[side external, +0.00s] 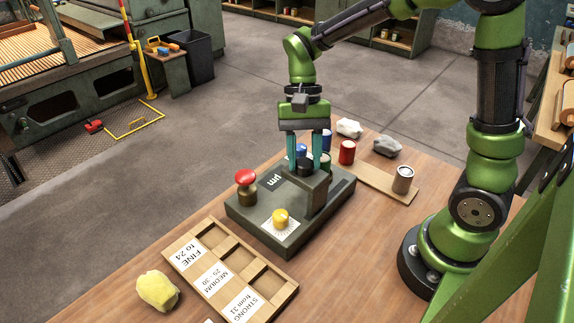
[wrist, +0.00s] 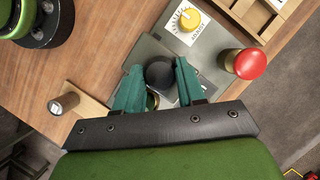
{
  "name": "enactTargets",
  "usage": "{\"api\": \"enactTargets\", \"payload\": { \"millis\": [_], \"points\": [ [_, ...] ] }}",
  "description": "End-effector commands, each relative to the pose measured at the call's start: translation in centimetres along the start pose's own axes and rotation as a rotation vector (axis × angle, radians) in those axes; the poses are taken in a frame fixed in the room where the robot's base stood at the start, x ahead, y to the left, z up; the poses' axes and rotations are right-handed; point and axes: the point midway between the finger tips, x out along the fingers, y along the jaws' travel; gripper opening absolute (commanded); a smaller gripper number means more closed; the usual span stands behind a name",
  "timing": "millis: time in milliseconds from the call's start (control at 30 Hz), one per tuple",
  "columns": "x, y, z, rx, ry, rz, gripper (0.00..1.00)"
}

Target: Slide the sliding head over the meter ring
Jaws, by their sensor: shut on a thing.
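My gripper (side external: 306,172), with teal fingers, is shut on the black knob (side external: 305,163) of the grey sliding head (side external: 316,191) on the dark meter base (side external: 241,212). In the wrist view the fingers (wrist: 159,80) stand on either side of the round black knob (wrist: 160,72). Part of a brass-coloured rim (wrist: 152,101) shows below the knob between the fingers. It may be the meter ring, but most of it is hidden and I cannot tell how the head sits over it.
The base carries a red button (side external: 246,177) and a yellow dial (side external: 281,216). A wooden tray (side external: 229,272) with labelled compartments and a yellow cloth (side external: 157,290) lie in front. A red spool (side external: 347,152), a grey spool (side external: 403,179) and rags (side external: 387,146) stand behind and right.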

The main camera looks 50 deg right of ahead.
Motion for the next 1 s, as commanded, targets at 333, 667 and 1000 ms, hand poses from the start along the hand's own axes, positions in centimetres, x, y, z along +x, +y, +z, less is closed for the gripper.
{"api": "enactTargets", "payload": {
  "millis": [333,667,1000],
  "points": [
    [-2.0,4.9,-4.8,0.007,0.003,-0.004,0.0],
    [-2.6,6.4,-6.0,0.001,0.008,-0.001,0.0],
    [-2.5,6.4,-6.0,0.002,0.007,-0.001,0.65]
  ]
}}
